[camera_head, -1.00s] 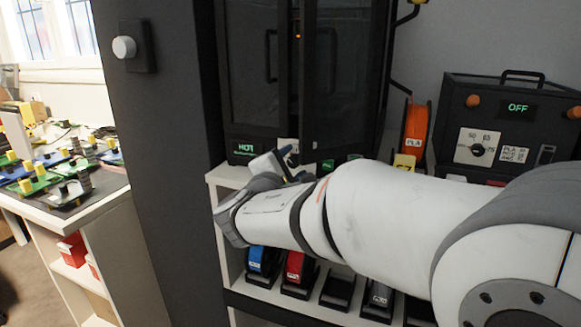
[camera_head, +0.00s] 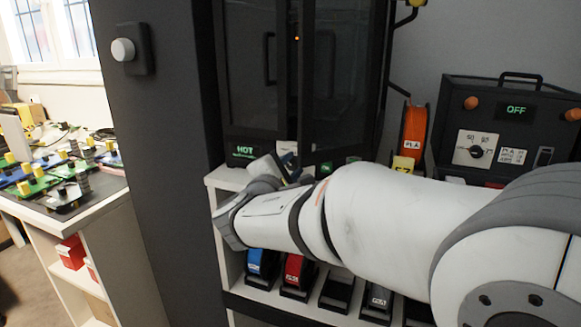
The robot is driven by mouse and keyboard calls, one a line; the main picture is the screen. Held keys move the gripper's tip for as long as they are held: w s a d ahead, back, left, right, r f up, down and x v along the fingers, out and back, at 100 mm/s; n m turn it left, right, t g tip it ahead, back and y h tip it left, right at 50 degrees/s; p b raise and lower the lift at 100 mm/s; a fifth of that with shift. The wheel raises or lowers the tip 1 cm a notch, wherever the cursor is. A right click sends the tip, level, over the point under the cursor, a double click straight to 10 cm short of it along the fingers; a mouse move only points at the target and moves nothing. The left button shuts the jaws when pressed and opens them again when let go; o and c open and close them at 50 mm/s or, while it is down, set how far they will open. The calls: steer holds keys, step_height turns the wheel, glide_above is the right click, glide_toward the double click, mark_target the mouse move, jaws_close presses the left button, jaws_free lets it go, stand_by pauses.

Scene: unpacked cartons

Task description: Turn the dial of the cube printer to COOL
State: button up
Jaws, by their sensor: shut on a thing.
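The cube printer (camera_head: 258,75) is the dark cabinet with glass doors, standing on the white shelf unit. A green display (camera_head: 245,150) on its lower front reads HOT. Right of the display, a small pale dial plate (camera_head: 287,147) shows in part above my gripper. My gripper (camera_head: 287,164) is at the printer's lower front, shut on the dial. The dial's knob and the fingertips are mostly hidden by my wrist, so I cannot read where the dial points.
A black box (camera_head: 510,125) with an OFF display and its own dial stands at right, with an orange PLA spool (camera_head: 414,130) beside it. A dark pillar (camera_head: 165,180) and a cluttered table (camera_head: 75,215) are at left.

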steer(key=n+p, duration=0.2)
steer(key=n, duration=0.2)
steer(key=shift+r+p, duration=0.15)
steer(key=shift+p, duration=0.2)
steer(key=shift+n+p, duration=1.6)
steer(key=shift+n, duration=0.6)
steer(key=shift+a, duration=0.1)
steer(key=o, duration=1)
steer(key=shift+s, duration=0.1)
steer(key=p+v, duration=0.1)
steer(key=v, duration=0.6)
steer(key=shift+s+a, duration=0.15)
steer(key=shift+s, duration=0.15)
